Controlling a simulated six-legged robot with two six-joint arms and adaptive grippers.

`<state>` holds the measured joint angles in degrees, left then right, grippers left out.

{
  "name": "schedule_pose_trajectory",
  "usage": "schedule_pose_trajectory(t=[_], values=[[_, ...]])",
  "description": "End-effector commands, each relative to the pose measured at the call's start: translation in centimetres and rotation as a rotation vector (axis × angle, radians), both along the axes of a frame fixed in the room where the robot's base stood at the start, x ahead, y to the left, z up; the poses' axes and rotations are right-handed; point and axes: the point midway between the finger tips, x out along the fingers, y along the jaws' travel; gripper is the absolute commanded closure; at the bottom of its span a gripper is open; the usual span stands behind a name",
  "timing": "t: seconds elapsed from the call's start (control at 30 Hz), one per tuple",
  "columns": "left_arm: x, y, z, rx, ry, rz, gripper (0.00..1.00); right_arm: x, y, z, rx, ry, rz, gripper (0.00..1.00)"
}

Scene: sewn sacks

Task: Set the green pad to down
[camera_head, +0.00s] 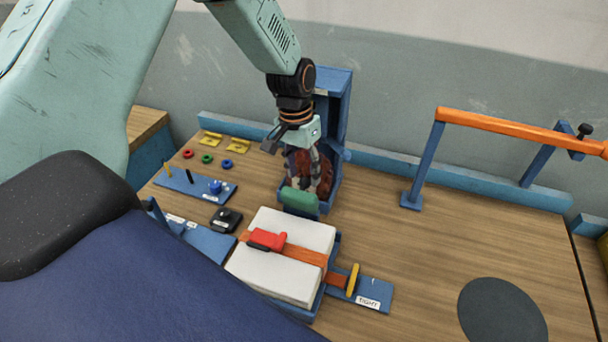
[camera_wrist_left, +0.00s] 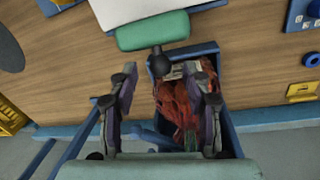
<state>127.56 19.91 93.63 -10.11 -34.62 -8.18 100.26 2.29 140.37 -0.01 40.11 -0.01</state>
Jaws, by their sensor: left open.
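The green pad (camera_head: 300,199) is a rounded block at the front foot of a blue stand (camera_head: 333,100), just behind the white sack. In the left wrist view the green pad (camera_wrist_left: 152,30) lies across the top of a dark stem with a round knob (camera_wrist_left: 159,65). My left gripper (camera_head: 307,182) points down just behind and above the pad. In the left wrist view its two fingers (camera_wrist_left: 163,75) are spread, with the knob between and beyond their tips. They appear apart from the pad. My right gripper is not in view.
A dark red bundle (camera_wrist_left: 178,100) sits inside the blue stand behind the fingers. A white sack (camera_head: 272,274) with an orange strap and red buckle lies in front. An orange rail (camera_head: 510,128) stands at right. The table's right middle is clear.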

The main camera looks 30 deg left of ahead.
Motion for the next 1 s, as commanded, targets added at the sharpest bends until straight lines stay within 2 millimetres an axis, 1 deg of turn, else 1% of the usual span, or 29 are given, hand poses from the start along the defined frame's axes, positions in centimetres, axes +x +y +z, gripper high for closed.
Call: schedule_pose_trajectory(t=[0.03, 0.1, 0.2, 0.5, 1.0], values=[[0.0, -0.1, -0.7, 0.0, 0.003, 0.001, 0.51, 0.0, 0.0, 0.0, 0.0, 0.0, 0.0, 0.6], [0.1, -0.1, -1.3, 0.001, 0.001, 0.0, 0.51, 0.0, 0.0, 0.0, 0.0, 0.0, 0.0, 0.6], [0.2, -0.1, -1.9, 0.001, -0.001, -0.001, 0.51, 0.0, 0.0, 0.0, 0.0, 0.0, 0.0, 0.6], [0.2, -0.1, -2.1, 0.0, -0.001, 0.0, 0.51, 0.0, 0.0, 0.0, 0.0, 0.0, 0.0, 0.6], [0.2, -0.1, -2.1, 0.0, -0.001, 0.0, 0.94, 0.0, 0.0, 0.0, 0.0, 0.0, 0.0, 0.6]])
